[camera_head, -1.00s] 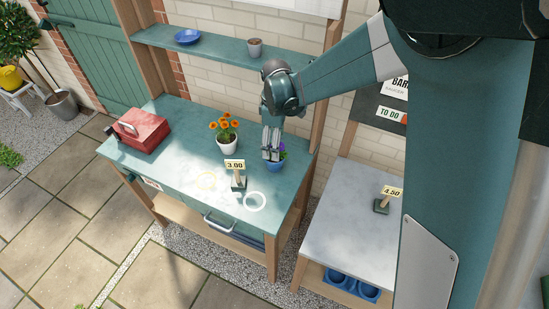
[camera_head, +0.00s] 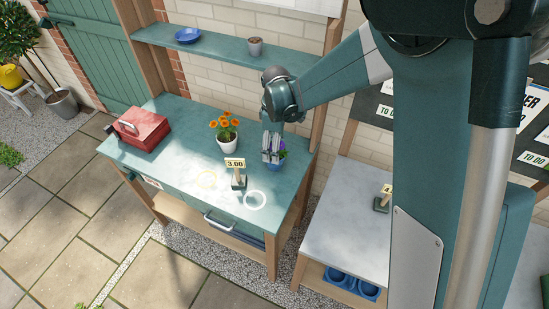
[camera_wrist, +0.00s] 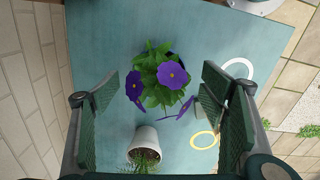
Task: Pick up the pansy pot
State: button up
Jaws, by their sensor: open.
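The pansy pot is a blue pot (camera_head: 276,166) with purple flowers, standing on the teal bench top near its right end. In the wrist view the purple pansies (camera_wrist: 172,75) and their green leaves sit ahead of my fingers, and the leaves hide most of the pot. My gripper (camera_head: 271,150) points down just above and around the flowers. In the wrist view my gripper (camera_wrist: 165,120) is open, with its two fingers wide apart on either side of the plant's near side. I cannot tell whether a finger touches a petal.
A white pot of orange flowers (camera_head: 226,142) stands close by on the left. A 3.00 price sign (camera_head: 236,171) stands in front. A red toolbox (camera_head: 142,131) is at the bench's left. A shelf (camera_head: 220,50) runs behind. White and yellow rings mark the bench top.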

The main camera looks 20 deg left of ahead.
jog(key=shift+a+f, duration=0.1)
jog(key=shift+f, duration=2.5)
jog(key=c, duration=1.2)
jog(key=shift+r, duration=0.1)
jog(key=shift+r, duration=4.9)
